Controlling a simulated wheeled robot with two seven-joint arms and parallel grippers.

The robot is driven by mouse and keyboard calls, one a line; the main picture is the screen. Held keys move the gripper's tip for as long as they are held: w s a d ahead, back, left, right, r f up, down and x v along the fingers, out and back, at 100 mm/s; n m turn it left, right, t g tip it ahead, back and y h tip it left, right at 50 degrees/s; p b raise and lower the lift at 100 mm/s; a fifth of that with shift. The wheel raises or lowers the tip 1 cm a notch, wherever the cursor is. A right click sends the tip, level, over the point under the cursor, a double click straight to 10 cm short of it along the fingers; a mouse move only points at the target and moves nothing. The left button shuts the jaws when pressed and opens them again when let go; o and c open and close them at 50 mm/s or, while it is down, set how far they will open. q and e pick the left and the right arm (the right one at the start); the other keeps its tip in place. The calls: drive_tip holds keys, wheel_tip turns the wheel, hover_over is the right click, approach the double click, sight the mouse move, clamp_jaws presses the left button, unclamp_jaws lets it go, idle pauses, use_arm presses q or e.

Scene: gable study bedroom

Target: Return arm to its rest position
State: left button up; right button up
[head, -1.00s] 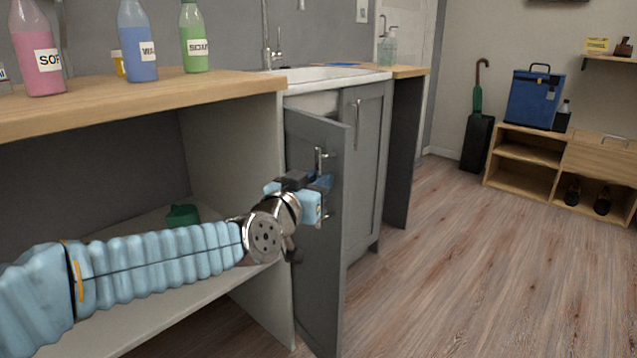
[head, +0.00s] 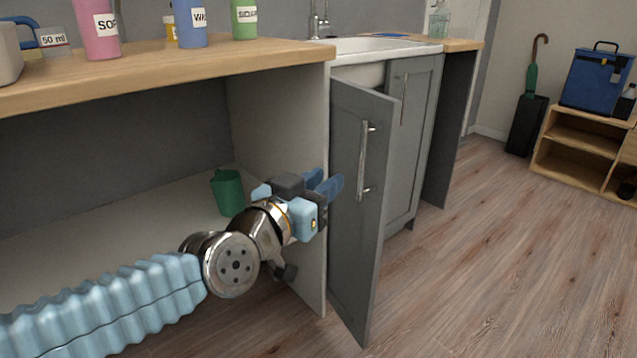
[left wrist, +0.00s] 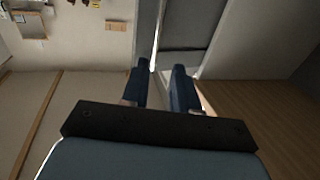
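My left arm comes in from the lower left of the head view. Its gripper (head: 328,184) is in front of the open shelf unit, just left of the grey cabinet door (head: 350,215). The door stands ajar, and its metal handle (head: 363,162) is in plain view, apart from the fingers. In the left wrist view the two dark blue fingers (left wrist: 164,86) are spread with a gap between them and nothing held. My right gripper is in neither view.
A wooden counter (head: 200,72) with several labelled bottles runs above the shelf. A green mug (head: 228,192) stands on the lower shelf behind my wrist. The sink (head: 385,48) is above the cabinet. The wooden floor (head: 500,260) at right is clear.

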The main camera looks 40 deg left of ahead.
use_arm(q)
drive_tip(key=shift+s, duration=0.5)
drive_tip(key=w+d+f+g+h, duration=0.15)
drive_tip(key=w+f, duration=0.25)
drive_tip(key=f, duration=0.4)
drive_tip(key=w+d+f+g, duration=0.2)
drive_tip(key=w+f+g, duration=0.15)
drive_tip(key=f, duration=0.45)
drive_tip(key=w+d+f+g+h, duration=0.1)
drive_tip(key=d+f+g, duration=0.2)
drive_tip(key=f, duration=0.7)
drive_tip(key=d+f+g+h, duration=0.1)
drive_tip(key=d+f+g, duration=0.15)
drive_tip(key=f, duration=0.75)
drive_tip(key=s+d+f+n+g, duration=0.1)
drive_tip(key=s+d+f+g, duration=0.25)
drive_tip(key=s+f, duration=0.6)
drive_tip(key=s+d+f+n+g, duration=0.1)
drive_tip(key=s+d+f+g, duration=0.35)
drive_tip(key=f, duration=0.85)
wheel_tip(320, 180, up, 14)
drive_tip(key=s+t+h+p, duration=0.1)
drive_tip(key=p, duration=1.2)
drive_tip(key=shift+d+r, duration=0.15)
drive_tip(key=shift+d, duration=0.15)
